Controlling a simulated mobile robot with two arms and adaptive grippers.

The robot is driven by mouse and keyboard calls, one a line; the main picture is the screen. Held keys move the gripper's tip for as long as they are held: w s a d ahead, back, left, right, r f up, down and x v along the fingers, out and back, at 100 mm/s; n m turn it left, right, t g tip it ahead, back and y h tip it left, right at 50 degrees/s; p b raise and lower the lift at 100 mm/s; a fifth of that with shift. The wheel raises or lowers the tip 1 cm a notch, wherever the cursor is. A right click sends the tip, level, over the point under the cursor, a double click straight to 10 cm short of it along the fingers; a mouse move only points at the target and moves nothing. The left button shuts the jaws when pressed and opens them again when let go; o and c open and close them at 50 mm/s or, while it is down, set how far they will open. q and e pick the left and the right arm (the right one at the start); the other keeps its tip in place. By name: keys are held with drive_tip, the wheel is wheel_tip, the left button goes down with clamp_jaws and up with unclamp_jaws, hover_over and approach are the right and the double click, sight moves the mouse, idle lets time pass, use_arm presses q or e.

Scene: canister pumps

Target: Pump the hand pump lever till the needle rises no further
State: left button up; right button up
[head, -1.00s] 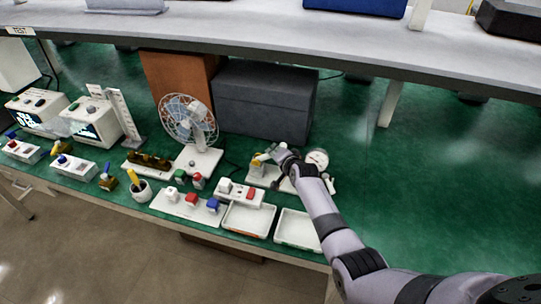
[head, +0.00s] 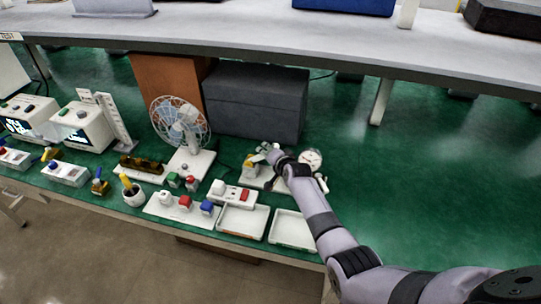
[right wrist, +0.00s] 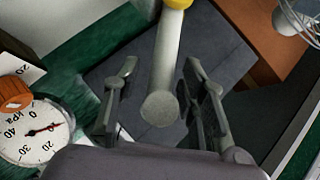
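The hand pump stands on a white base (head: 256,181) with a yellow part (head: 248,164), right of centre in the head view. My right gripper (head: 268,151) is at the pump, covering part of it. In the right wrist view, the grey rod-like lever (right wrist: 168,65), yellow at its far end, lies between the fingers of my right gripper (right wrist: 162,92). The fingers are apart, with a gap on each side of the lever. The round gauge (head: 311,160) also shows in the wrist view (right wrist: 30,135); its red needle is off the zero mark. My left gripper is out of view.
An orange knob (right wrist: 14,94) sits near the gauge. A dark grey box (head: 257,102) stands behind the pump, and a fan (head: 182,125) to its left. White trays (head: 292,230) and switch blocks lie in front. The green table is clear on the right.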

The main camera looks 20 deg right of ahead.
drive_tip(key=shift+s+r, duration=0.15)
drive_tip(key=shift+s, duration=0.3)
drive_tip(key=v, duration=1.1)
drive_tip(key=shift+r, duration=0.1)
